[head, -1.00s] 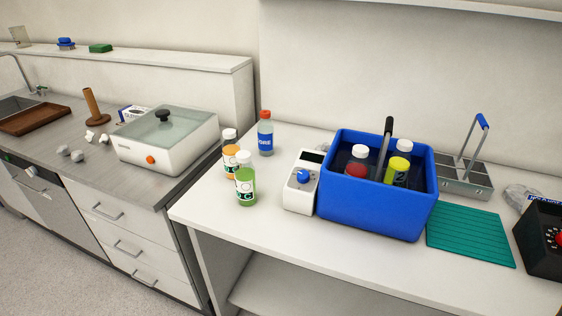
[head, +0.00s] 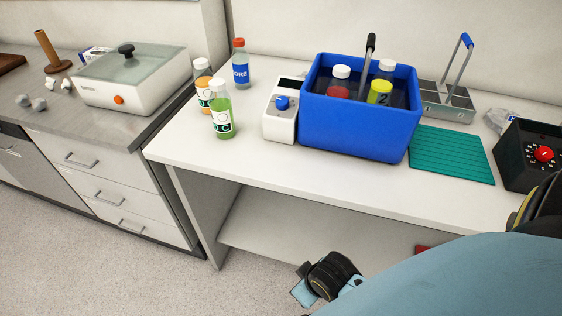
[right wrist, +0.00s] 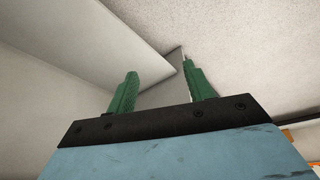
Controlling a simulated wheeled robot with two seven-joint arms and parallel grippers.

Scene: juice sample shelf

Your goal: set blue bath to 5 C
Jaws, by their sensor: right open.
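The blue bath (head: 353,135) stands on the white bench in the head view. A white control box (head: 279,124) adjoins its left side, with a blue knob (head: 282,103) on the front and a small dark display on top, too small to read. Two white-capped bottles stand in the bath, one with red contents (head: 339,86) and one with a yellow label (head: 381,92), beside a dark upright handle. My right gripper, with green fingers, shows in the right wrist view (right wrist: 161,83), open and empty, near pale panels and speckled floor. My left gripper is not in view.
Orange (head: 203,86), green (head: 221,114) and blue-labelled (head: 240,66) bottles stand left of the control box. Right of the bath are a teal mat (head: 450,156), a metal carrier (head: 446,102) and a black box with a red knob (head: 530,158). A white lidded bath (head: 133,88) stands on the left counter.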

